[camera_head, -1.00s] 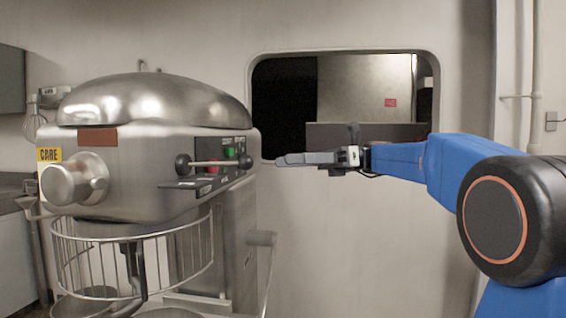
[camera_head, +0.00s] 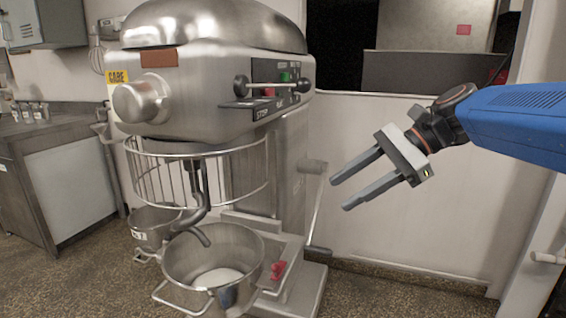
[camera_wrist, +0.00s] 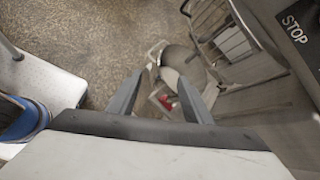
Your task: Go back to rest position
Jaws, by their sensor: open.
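My gripper (camera_head: 346,194) is open and empty, to the right of the big steel mixer (camera_head: 205,85) in the head view. Its two grey fingers point left and down, apart from the mixer. In the wrist view my gripper (camera_wrist: 160,90) has its fingers spread, with the floor and the mixer's foot below. The green and red buttons (camera_head: 285,77) and a lever (camera_head: 268,84) are on the mixer's side panel. In the wrist view the panel's STOP label (camera_wrist: 294,29) shows at the top right.
A steel bowl (camera_head: 213,262) with white content stands under the mixer's hook, beside a red part (camera_head: 278,269). A smaller pot (camera_head: 150,229) is behind it. A counter (camera_head: 60,175) stands at the left. A wall opening (camera_head: 420,45) is behind my arm.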

